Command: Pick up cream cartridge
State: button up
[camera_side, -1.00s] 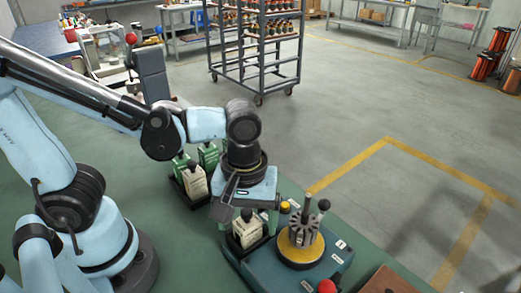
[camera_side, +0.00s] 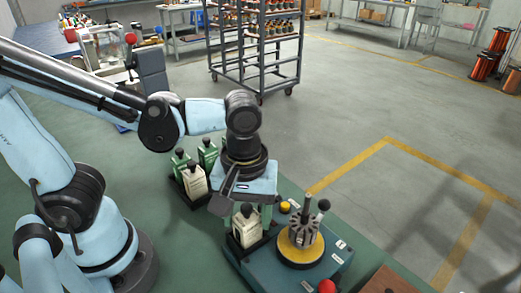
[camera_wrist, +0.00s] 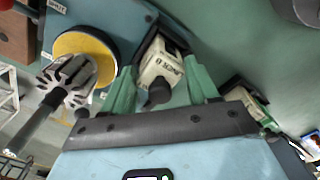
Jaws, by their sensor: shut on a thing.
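A cream cartridge (camera_side: 245,228) with a dark cap stands in a black holder at the left edge of the blue-grey fixture (camera_side: 315,272). My gripper (camera_side: 250,220) points down over it. In the wrist view the cream cartridge (camera_wrist: 160,66) sits between the two green fingers of my gripper (camera_wrist: 162,84), which are shut on it. Its printed label is partly visible. I cannot tell whether its base is clear of the holder.
A yellow-based armature stand (camera_side: 300,248) is close on the right. A yellow button (camera_side: 285,206) and a red knob (camera_side: 327,287) are on the fixture. Another cream cartridge (camera_side: 195,181) and green-labelled cartridges (camera_side: 207,153) stand in a rack behind my gripper.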

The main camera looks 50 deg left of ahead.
jog(key=shift+r, duration=1.4)
jog(key=s+d+r, duration=0.6)
jog(key=s+r, duration=0.1)
jog(key=s, duration=0.3)
notch_tip(320, 180, up, 5)
jog(key=w+a, duration=1)
jog(key=w, duration=0.3)
jog(key=w+a, duration=0.4)
jog(key=a, duration=1.2)
notch_tip(320, 180, down, 15)
jog(key=shift+a+f, duration=0.2)
jog(key=shift+a, duration=0.05)
